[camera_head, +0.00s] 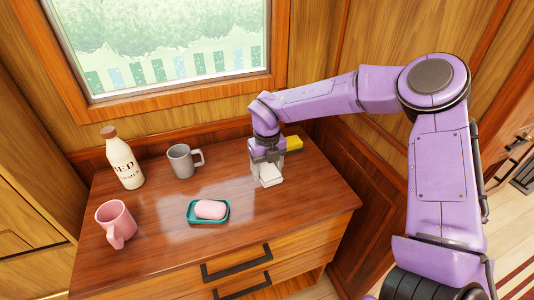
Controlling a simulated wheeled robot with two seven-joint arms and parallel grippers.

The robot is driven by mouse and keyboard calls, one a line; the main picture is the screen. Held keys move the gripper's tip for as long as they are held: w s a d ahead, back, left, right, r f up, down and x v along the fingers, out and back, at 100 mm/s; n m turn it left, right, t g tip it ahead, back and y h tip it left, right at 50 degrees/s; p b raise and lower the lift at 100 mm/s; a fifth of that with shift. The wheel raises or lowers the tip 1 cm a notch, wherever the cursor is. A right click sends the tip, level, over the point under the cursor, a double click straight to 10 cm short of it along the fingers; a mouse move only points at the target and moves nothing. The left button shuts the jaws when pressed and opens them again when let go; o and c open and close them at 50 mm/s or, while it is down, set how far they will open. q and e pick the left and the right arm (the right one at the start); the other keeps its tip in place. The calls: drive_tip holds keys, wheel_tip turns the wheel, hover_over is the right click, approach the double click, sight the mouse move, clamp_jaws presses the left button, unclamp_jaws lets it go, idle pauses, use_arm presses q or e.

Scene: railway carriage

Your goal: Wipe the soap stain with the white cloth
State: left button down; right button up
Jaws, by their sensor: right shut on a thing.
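My right gripper (266,163) points down over the right part of the wooden cabinet top (255,213). It is shut on a small white block-like cloth (270,179), which shows below the fingers at or just above the surface; I cannot tell if they touch. I cannot make out a soap stain; the gripper and cloth hide part of the top. My left gripper is not in view.
A pink soap bar (211,209) lies in a green dish (193,216) left of the cloth. A grey mug (181,163), a cream bottle (124,165) and a pink mug (114,222) stand farther left. A yellow object (294,143) is behind the gripper. The front right top is clear.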

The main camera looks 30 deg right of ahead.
drive_tip(key=shift+w+r+p, duration=0.15)
drive_tip(key=shift+r+p, duration=0.45)
drive_tip(key=shift+r, duration=0.3)
drive_tip(key=shift+r+p, duration=0.5)
drive_tip(key=shift+r, duration=0.25)
